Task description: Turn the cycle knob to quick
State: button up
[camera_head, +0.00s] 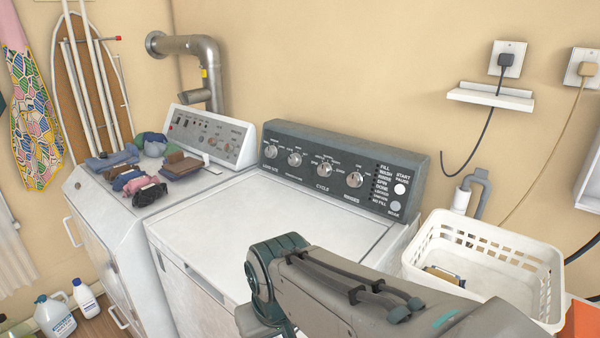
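The cycle knob (324,171) is a round silver knob on the dark grey control panel (410,170) of the white washing machine (250,225). The word "CYCLE" is printed below it. It is the third from the left in a row of several similar knobs. The small position labels around it, and where its pointer stands, are too small to read. My arm (350,300) reaches in from the lower right, in front of the machine, its teal joint well short of the panel. My gripper is not in view.
The rinses knob (355,180) and temperature knob (295,159) flank it. A start/pause button (400,189) is at the panel's right. A white basket (540,270) stands right of the machine. Folded clothes (183,165) lie on the left machine. The washer's lid is clear.

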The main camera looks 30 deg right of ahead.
aim_at(325, 170)
jog(key=z, duration=1.35)
jog(key=k, duration=1.55)
jog(key=u, duration=0.3)
jog(key=i, duration=1.55)
